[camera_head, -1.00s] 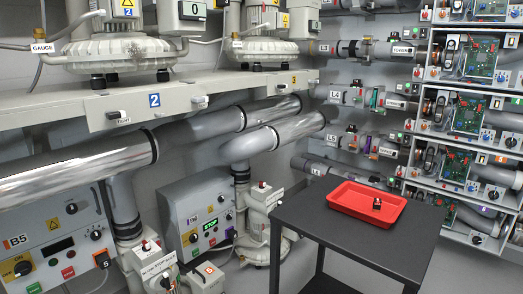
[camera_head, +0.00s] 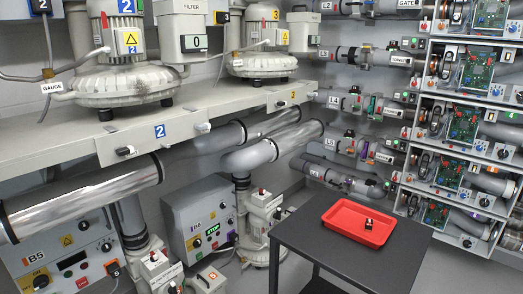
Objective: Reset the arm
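Neither of my arms nor grippers shows in the head view. A dark table (camera_head: 350,262) stands at the lower right with a red tray (camera_head: 336,232) on it. A small black part with a light top (camera_head: 368,224) lies inside the tray. Two blowers, one at the upper left (camera_head: 122,78) and one further back (camera_head: 262,66), sit on a long beige shelf (camera_head: 220,114).
Control boxes stand below the shelf, one at the left (camera_head: 70,262) and one in the middle (camera_head: 205,222). Large grey pipes (camera_head: 90,190) run under the shelf. A rack with circuit boards (camera_head: 465,120) fills the right side. Grey floor shows between the boxes and table.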

